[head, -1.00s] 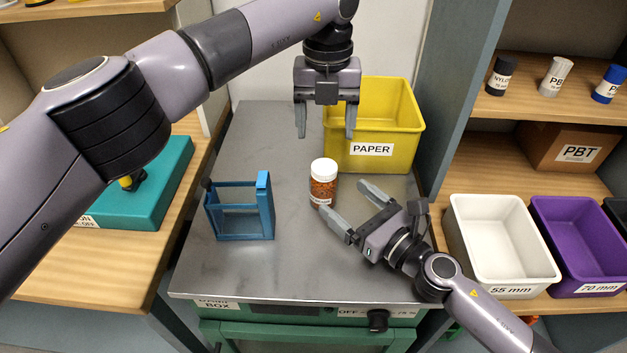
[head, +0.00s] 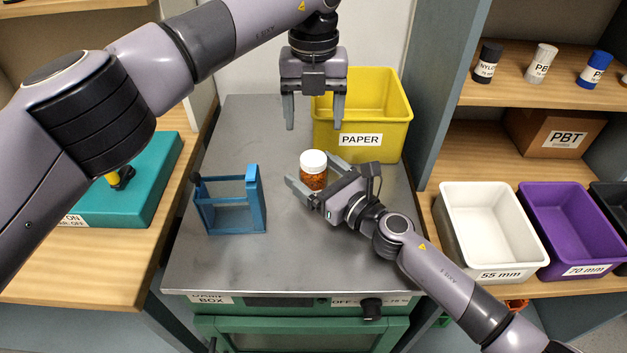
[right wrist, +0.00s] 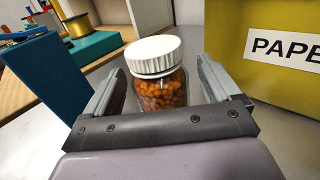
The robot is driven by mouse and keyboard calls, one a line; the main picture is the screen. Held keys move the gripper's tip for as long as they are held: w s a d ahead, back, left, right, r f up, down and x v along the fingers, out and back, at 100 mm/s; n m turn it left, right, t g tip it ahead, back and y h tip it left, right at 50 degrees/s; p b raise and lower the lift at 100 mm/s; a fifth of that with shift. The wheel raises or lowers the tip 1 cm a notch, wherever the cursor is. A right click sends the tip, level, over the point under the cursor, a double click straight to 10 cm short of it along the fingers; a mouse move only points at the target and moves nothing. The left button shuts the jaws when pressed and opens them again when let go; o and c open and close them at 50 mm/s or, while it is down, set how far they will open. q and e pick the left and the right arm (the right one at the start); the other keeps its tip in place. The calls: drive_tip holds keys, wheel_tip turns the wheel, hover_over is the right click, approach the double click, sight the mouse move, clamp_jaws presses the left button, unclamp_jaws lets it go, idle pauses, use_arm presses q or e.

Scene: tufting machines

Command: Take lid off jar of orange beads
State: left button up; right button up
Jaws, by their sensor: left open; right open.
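The jar of orange beads (head: 313,179) stands upright on the grey metal tabletop, with its white lid (head: 314,161) on. My right gripper (head: 314,178) is open, low over the table, with its fingers on either side of the jar. In the right wrist view the jar (right wrist: 161,92) and its ribbed white lid (right wrist: 153,55) stand between the two open fingers, with a gap showing at each side; the jar's base is hidden by the gripper. My left gripper (head: 314,127) is open and empty, pointing down, higher up and behind the jar in the head view.
A yellow PAPER bin (head: 375,142) stands just behind the jar. A blue open frame (head: 230,204) stands to its left. White (head: 490,250) and purple (head: 570,240) bins sit on the right shelf. The front of the tabletop is clear.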

sight(314, 158)
clamp_jaws()
use_arm(q)
drive_tip(key=m, duration=1)
drive_tip(key=shift+m, duration=0.3)
drive_tip(key=m, duration=0.4)
drive_tip(key=shift+m, duration=0.4)
drive_tip(key=m, duration=1)
drive_tip(key=shift+m, duration=0.4)
drive_tip(key=m, duration=0.4)
drive_tip(key=shift+m, duration=0.4)
drive_tip(key=m, duration=0.4)
drive_tip(key=shift+m, duration=0.4)
drive_tip(key=shift+f, duration=4.05)
